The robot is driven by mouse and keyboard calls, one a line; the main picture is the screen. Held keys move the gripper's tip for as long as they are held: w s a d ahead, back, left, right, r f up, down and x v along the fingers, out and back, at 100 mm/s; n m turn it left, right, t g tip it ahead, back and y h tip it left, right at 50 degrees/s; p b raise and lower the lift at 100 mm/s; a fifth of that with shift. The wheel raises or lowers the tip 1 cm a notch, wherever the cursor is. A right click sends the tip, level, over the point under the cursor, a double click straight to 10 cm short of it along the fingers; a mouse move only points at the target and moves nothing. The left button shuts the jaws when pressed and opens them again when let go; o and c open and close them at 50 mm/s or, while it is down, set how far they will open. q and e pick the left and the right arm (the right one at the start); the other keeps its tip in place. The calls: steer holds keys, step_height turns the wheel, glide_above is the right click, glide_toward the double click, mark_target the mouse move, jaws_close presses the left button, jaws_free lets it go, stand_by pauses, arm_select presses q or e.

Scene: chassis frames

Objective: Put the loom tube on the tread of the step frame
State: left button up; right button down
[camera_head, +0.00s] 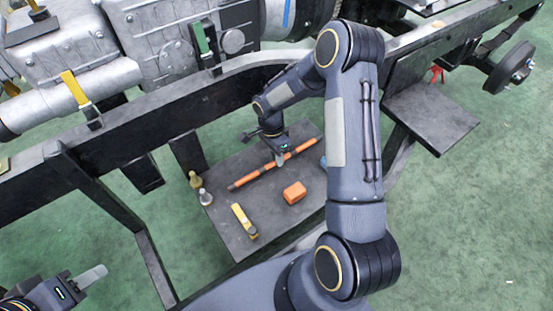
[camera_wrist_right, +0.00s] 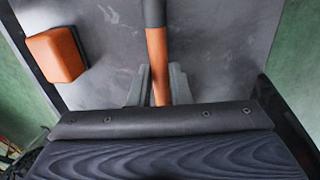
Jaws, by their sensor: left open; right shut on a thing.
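The loom tube (camera_head: 252,174), orange with dark bands, lies across the dark grey plate (camera_head: 225,225) in the middle of the head view. My right gripper (camera_head: 279,160) reaches down and is shut on it. The right wrist view shows the orange tube (camera_wrist_right: 158,55) between the two fingers of my right gripper (camera_wrist_right: 158,88). I cannot tell whether the tube touches the plate or is just above it. A second dark flat plate (camera_head: 430,115), perhaps the tread of the step frame, is at the right. My left gripper (camera_head: 92,277) is open and empty at the lower left.
The block shows in the wrist view (camera_wrist_right: 55,54). Dark chassis rails (camera_head: 150,122) run behind it. The second plate's top looks mostly bare.

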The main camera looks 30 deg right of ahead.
steer(key=shift+f, duration=0.45)
steer(key=shift+f, duration=0.2)
steer(key=c, duration=1.6)
jaws_free()
steer(key=shift+r, duration=0.1)
